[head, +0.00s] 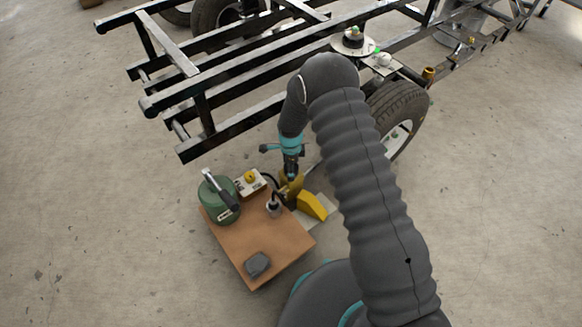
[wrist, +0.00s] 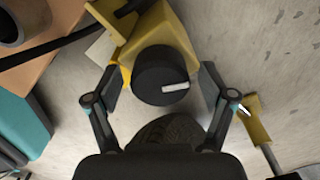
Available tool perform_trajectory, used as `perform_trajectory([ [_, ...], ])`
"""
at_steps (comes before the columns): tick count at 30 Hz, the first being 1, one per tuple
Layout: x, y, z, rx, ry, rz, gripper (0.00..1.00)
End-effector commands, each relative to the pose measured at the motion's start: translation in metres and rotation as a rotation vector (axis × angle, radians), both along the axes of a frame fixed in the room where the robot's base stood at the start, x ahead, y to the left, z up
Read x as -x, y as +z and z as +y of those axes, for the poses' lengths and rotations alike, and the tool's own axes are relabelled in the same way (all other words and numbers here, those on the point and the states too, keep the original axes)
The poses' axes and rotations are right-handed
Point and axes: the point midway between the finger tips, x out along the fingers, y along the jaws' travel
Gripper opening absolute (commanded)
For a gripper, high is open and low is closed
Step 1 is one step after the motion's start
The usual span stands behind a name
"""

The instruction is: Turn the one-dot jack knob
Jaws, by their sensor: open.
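A black round knob (wrist: 160,76) with a white bar mark on its face sits on a yellow jack body (wrist: 160,30) in the wrist view. The bar points roughly to the right. I cannot make out a one-dot mark. My gripper (wrist: 162,85) is open, with one finger on each side of the knob and visible gaps between them. In the head view my gripper (head: 291,173) points down at the yellow jack (head: 293,187) beside the board; the knob is hidden there.
A brown board (head: 238,243) carries a green unit (head: 222,205) with a lever, a small box with a yellow button (head: 250,179), a metal cylinder (head: 273,210) and a grey block (head: 258,264). A yellow wedge (head: 312,205), tyre (head: 402,105) and black frame (head: 200,115) are close by.

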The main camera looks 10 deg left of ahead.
Motion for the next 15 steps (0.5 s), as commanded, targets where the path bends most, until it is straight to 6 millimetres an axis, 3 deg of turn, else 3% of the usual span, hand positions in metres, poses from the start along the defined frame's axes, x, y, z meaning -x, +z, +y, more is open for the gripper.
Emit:
perform_trajectory([
  [6, 0.0001, -0.0001, 0.0, 0.0, 0.0, 0.0, 0.8],
  [13, 0.0002, -0.0001, -0.0002, 0.0, 0.0, 0.001, 0.22],
  [15, 0.0002, -0.0001, -0.0003, 0.0, 0.0, 0.001, 0.22],
])
